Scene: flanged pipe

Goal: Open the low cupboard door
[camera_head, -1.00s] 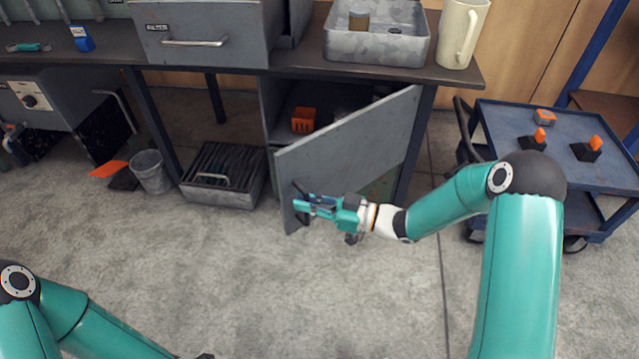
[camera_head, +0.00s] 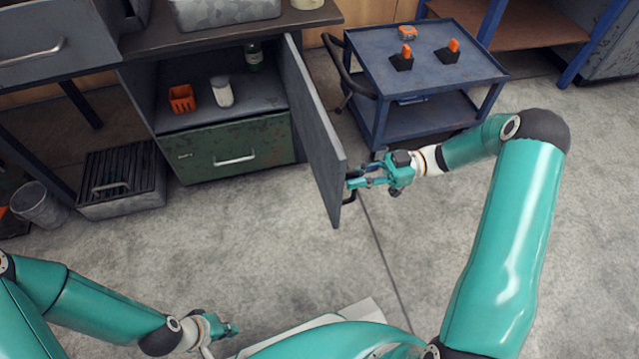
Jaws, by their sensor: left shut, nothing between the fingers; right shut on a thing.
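The low cupboard door (camera_head: 312,125) is a grey panel under the bench. It stands swung wide open, its free edge toward me. My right gripper (camera_head: 356,184) is at the door's free edge, shut on the door handle (camera_head: 348,196), a dark bar mostly hidden by the fingers and the panel. The cupboard (camera_head: 165,85) is open to view, with an orange box (camera_head: 182,98), a white container (camera_head: 221,91) and a dark green bottle (camera_head: 253,56) on its shelf. My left gripper (camera_head: 232,329) is shut and empty, low in the view, away from the door.
A green drawer (camera_head: 229,149) sits below the cupboard shelf. A blue cart (camera_head: 430,62) with orange-topped items stands right of the door. A slatted metal crate (camera_head: 122,207) and a bucket (camera_head: 38,205) are on the floor at left. The floor in front is clear.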

